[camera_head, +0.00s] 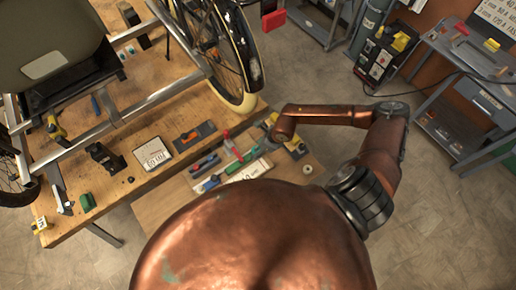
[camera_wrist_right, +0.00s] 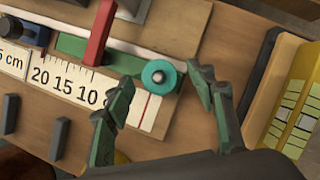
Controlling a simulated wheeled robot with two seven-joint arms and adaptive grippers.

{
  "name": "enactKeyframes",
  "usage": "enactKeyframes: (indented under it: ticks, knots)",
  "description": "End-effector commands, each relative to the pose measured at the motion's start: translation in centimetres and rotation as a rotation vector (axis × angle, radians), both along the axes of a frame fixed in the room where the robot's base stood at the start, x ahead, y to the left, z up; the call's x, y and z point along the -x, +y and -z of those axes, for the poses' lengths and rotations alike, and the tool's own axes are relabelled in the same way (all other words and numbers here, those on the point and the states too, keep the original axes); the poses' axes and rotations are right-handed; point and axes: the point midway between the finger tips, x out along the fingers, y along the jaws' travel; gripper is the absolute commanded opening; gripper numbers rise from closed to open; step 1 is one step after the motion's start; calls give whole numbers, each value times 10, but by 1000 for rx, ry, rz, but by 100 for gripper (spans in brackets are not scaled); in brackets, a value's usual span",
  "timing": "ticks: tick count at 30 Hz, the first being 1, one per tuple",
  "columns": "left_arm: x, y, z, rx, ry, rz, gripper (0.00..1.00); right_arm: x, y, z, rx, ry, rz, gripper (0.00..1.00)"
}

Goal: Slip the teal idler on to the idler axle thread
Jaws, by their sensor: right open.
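The teal idler (camera_wrist_right: 159,77) is a small ring with a pale centre, on the wooden work surface at the end of a green strip in the right wrist view. My right gripper (camera_wrist_right: 163,84) is open, with its two dark green fingertips on either side of the idler and a gap to each. In the head view my right gripper (camera_head: 271,132) is small and partly hidden over the low bench. I cannot pick out the idler there. The trike frame (camera_head: 150,101) lies across the table at left; I cannot make out the idler axle thread. My left gripper is not in view.
A numbered white scale (camera_wrist_right: 65,80) and a red upright piece (camera_wrist_right: 100,32) lie left of the idler. A yellow box (camera_wrist_right: 298,100) stands close on the right. The trike wheel (camera_head: 236,62) rises behind the bench. Several tools lie around the table.

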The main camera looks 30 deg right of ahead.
Motion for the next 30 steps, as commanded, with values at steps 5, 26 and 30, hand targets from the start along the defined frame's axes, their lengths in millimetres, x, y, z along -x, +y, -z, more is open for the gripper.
enactKeyframes:
  ticks: [5,26,30]
  knots:
    - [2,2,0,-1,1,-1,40,1,-1,-3,1,-1,0,51]
    - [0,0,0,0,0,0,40,36,-29,-106,1,1,0,51]
    - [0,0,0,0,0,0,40,37,-30,-110,1,1,0,51]
